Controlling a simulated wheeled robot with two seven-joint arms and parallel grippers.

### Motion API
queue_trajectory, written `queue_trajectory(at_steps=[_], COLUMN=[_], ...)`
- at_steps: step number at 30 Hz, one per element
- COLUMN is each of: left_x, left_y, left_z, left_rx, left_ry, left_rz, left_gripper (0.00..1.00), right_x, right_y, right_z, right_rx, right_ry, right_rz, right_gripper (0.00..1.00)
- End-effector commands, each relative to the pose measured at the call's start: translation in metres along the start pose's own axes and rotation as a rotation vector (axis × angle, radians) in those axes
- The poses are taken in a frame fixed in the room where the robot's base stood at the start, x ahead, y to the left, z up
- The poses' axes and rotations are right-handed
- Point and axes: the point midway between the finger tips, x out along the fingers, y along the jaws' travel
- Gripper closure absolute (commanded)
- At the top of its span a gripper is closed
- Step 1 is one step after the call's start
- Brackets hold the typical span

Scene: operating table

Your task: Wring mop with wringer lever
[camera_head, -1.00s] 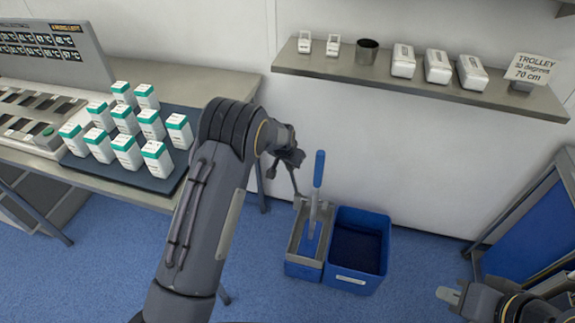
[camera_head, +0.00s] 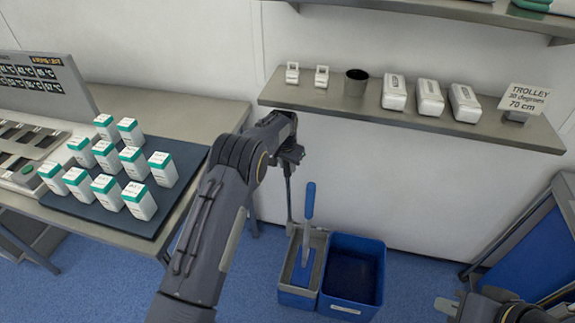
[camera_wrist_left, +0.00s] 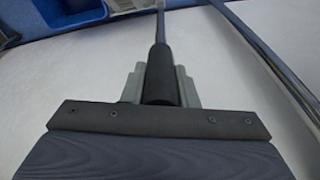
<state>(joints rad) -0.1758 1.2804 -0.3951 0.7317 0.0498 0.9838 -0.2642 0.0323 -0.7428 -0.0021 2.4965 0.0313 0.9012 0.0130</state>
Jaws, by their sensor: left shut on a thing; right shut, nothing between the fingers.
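My left gripper (camera_head: 290,155) is above and behind the wringer; its fingers are partly hidden by my arm in the head view. In the left wrist view it (camera_wrist_left: 160,88) is shut on the dark grip of the mop handle (camera_wrist_left: 157,60). The thin handle also shows in the head view (camera_head: 289,190), running nearly upright down to the wringer's rear edge. The mop head is not clearly seen. The wringer (camera_head: 286,290) is a grey-topped blue unit with an upright blue lever (camera_head: 310,202), apart from both grippers. My right gripper (camera_head: 447,306) is shut and empty at the lower right.
A blue bucket (camera_head: 376,285) adjoins the wringer on its right. A wall shelf (camera_head: 420,117) with boxes and a dark cup juts out above. A side table (camera_head: 205,112) with white and green boxes stands left, a blue trolley (camera_head: 535,255) right. Floor is clear between bucket and trolley.

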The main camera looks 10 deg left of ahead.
Motion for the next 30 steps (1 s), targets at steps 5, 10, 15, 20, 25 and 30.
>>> queue_trajectory(at_steps=[5, 10, 15, 20, 25, 30], left_x=[0.0032, 0.0031, 0.0019, 0.0013, 0.0011, 0.0016], left_y=[-0.0002, 0.0, 0.0001, 0.0001, 0.0004, 0.0024], left_z=[0.0015, 0.0016, 0.001, 0.0008, 0.0014, 0.007], left_rx=[0.002, 0.002, 0.001, 0.001, 0.001, 0.002], left_ry=[-0.003, -0.003, -0.001, -0.001, 0.002, 0.03], left_rz=[-0.001, -0.001, -0.001, 0.0, -0.001, -0.008], left_gripper=[1.0, 0.58, 0.52, 0.52, 0.52, 0.52], right_x=[0.0004, 0.0004, 0.0002, 0.0002, 0.0004, 0.0024], right_y=[0.0002, 0.0002, 0.0001, 0.0001, 0.0002, 0.0011], right_z=[0.0002, 0.0002, 0.0001, 0.0, 0.0002, 0.0012], right_rx=[0.0, 0.0, 0.0, 0.0, 0.0, 0.0], right_ry=[0.0, 0.0, 0.0, 0.0, 0.0, 0.0], right_rz=[0.0, 0.0, 0.0, 0.0, 0.0, 0.0], right_gripper=[1.0, 1.0, 1.0, 1.0, 1.0, 1.0])
